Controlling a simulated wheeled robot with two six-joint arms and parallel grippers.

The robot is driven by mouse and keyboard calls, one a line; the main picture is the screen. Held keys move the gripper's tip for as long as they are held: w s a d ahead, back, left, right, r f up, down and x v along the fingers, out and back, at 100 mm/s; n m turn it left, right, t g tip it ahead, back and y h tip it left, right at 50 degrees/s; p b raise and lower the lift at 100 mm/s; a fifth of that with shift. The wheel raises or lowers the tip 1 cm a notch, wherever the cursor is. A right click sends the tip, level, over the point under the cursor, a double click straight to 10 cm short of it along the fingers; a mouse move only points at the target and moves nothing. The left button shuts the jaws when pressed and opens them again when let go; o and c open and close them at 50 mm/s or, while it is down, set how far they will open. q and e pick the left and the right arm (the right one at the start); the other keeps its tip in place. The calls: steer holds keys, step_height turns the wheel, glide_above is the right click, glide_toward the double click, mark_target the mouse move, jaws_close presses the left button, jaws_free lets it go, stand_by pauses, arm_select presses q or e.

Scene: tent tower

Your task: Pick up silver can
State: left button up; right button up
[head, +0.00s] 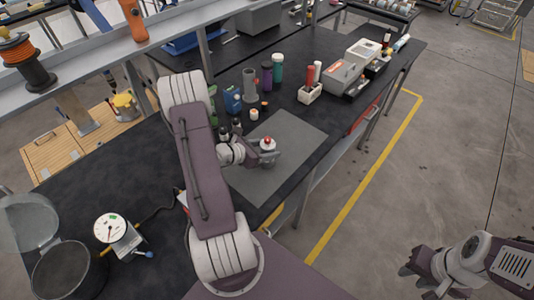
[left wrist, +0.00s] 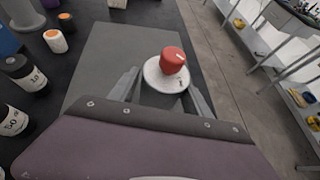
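The silver can (left wrist: 163,80) has a red cap (left wrist: 172,59) and stands upright on the grey mat (head: 290,140); the can also shows in the head view (head: 267,152). My left gripper (left wrist: 162,88) is low at the can, one finger on each side of it. Its fingers are apart, with a small gap visible between the left finger and the can. The gripper body hides the can's lower part in the wrist view. My right gripper (head: 415,270) is at the bottom right, away from the table, over the floor; its finger opening is unclear.
Two dark labelled bottles (left wrist: 22,74) stand left of the gripper, near a small white jar with an orange top (left wrist: 55,41). A pot (head: 68,270) and gauge (head: 110,228) are at lower left.

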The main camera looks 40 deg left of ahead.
mark_target(268, 140)
arm_select(q)
steer(key=shift+d+r, duration=0.1)
steer(key=shift+d, duration=0.05)
jaws_close()
steer(key=shift+r, duration=0.65)
step_height(268, 140, up, 3)
steer(key=shift+r, duration=0.1)
steer(key=s+d+r+p, duration=0.5)
steer(key=d+p, duration=0.5)
steer(key=p, duration=0.6)
steer(key=shift+d+r, duration=0.2)
steer(key=shift+r, duration=0.55)
